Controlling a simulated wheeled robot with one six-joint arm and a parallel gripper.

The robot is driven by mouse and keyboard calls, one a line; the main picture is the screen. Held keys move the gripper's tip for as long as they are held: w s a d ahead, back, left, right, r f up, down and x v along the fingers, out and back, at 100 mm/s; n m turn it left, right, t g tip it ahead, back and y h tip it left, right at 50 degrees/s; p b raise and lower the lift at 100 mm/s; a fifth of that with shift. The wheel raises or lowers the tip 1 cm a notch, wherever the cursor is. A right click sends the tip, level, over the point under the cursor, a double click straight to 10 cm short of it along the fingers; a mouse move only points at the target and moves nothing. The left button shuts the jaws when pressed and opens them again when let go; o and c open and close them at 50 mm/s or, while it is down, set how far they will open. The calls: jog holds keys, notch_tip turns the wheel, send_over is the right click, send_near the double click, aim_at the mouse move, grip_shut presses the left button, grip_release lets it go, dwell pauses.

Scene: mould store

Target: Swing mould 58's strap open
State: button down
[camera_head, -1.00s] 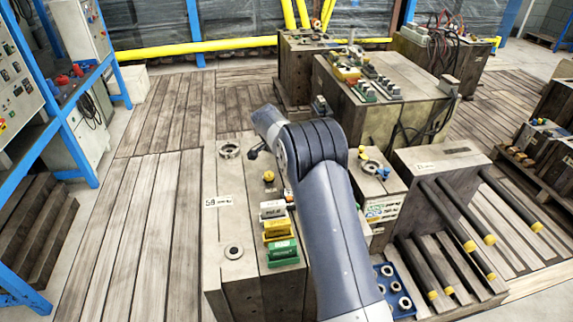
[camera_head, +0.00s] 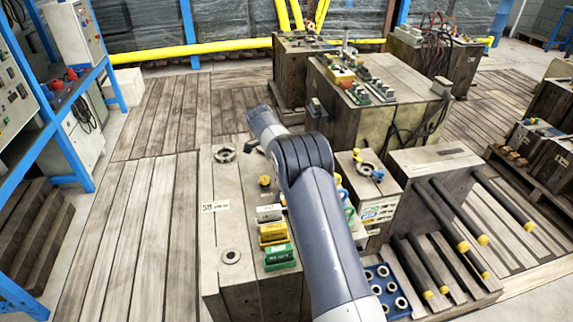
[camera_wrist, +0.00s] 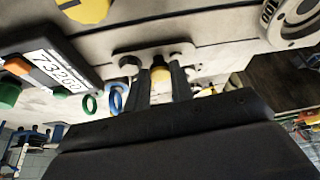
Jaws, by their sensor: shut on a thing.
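Mould 58 (camera_head: 216,240) is the large grey block in front, with a white number label (camera_head: 214,207) on top. In the wrist view, the two dark fingers of my gripper (camera_wrist: 160,78) reach the mould's pale face. They are closed around a small part with a yellowish end, at what looks like a short strap (camera_wrist: 128,58) with rounded ends. The fingers hide much of the strap. In the head view, my gripper (camera_head: 250,147) shows only as a dark tip beside my arm, and the strap cannot be made out.
Yellow and green blocks (camera_head: 279,256) and a yellow knob (camera_head: 265,181) sit on the mould. A number plate (camera_wrist: 50,65) and green and blue hose loops (camera_wrist: 116,97) are close to the fingers. A block with dark rods (camera_head: 425,165) stands right. Plank floor is clear at left.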

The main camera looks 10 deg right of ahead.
jog(key=c, duration=1.2)
grip_release()
jog(key=shift+c, duration=0.2)
jog(key=v, duration=1)
jog(key=shift+r+p, duration=0.3)
jog(key=shift+p, duration=0.1)
jog(key=shift+a, duration=0.15)
jog(key=x, duration=1)
jog(key=shift+d+f+b, duration=0.2)
jog(key=shift+f+b, duration=0.15)
jog(key=shift+b, duration=0.05)
jog(key=shift+a+n, duration=0.1)
jog(key=shift+n, duration=0.2)
